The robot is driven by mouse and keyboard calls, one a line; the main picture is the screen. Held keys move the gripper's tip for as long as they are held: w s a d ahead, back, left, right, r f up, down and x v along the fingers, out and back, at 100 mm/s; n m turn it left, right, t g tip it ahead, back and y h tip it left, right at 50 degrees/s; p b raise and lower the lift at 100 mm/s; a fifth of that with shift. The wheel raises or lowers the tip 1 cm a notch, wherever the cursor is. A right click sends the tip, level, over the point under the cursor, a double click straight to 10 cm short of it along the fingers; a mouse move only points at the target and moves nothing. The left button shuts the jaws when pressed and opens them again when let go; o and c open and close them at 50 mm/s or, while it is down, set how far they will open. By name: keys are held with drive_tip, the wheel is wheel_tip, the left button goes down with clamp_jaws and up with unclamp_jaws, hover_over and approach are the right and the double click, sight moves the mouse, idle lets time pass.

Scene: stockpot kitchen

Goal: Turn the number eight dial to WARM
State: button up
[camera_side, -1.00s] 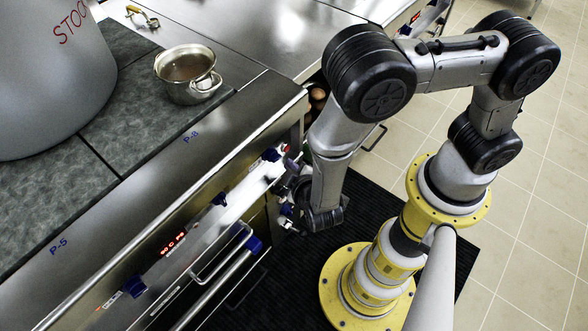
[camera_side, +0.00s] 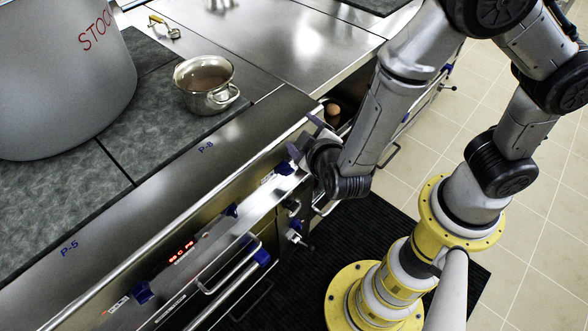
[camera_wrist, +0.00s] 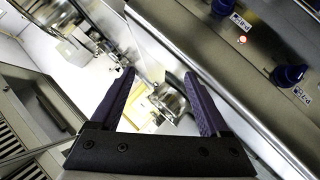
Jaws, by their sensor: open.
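A blue dial (camera_side: 284,168) sits on the front panel, on the side of the blue P-8 marking (camera_side: 206,147) on the counter. No number can be read on the dial itself. My gripper (camera_side: 303,135) is open and empty just beyond the dial, near the panel's upper edge, apart from it as far as I can tell. In the wrist view my gripper's two purple fingers (camera_wrist: 159,74) are spread with nothing between them.
A small pot (camera_side: 204,82) and a large stockpot (camera_side: 62,85) stand on the hob. More blue dials (camera_side: 142,291), a red display (camera_side: 181,248) and bar handles (camera_side: 230,268) line the front.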

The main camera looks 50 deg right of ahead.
drive_tip(key=shift+m+t+y, duration=0.6)
drive_tip(key=shift+t, duration=0.3)
drive_tip(key=w+d, duration=0.4)
drive_tip(key=d, duration=0.1)
drive_tip(key=w+d, duration=0.2)
drive_tip(key=d, duration=0.1)
drive_tip(key=shift+w+d, duration=0.2)
drive_tip(key=shift+d, duration=0.05)
drive_tip(key=s+d+f+m+y, duration=0.3)
drive_tip(key=s+d+m+y, duration=0.15)
drive_tip(key=y, duration=0.25)
drive_tip(key=s+a+r+m+t+y, duration=0.1)
drive_tip(key=s+a+r+m+y, duration=0.1)
drive_tip(key=s+m+y, duration=0.4)
drive_tip(key=n+h, duration=0.1)
drive_tip(key=n, duration=0.2)
approach(290, 169)
drive_tip(key=x, duration=0.9)
drive_tip(key=shift+s, duration=0.1)
drive_tip(key=shift+r, duration=0.1)
clamp_jaws()
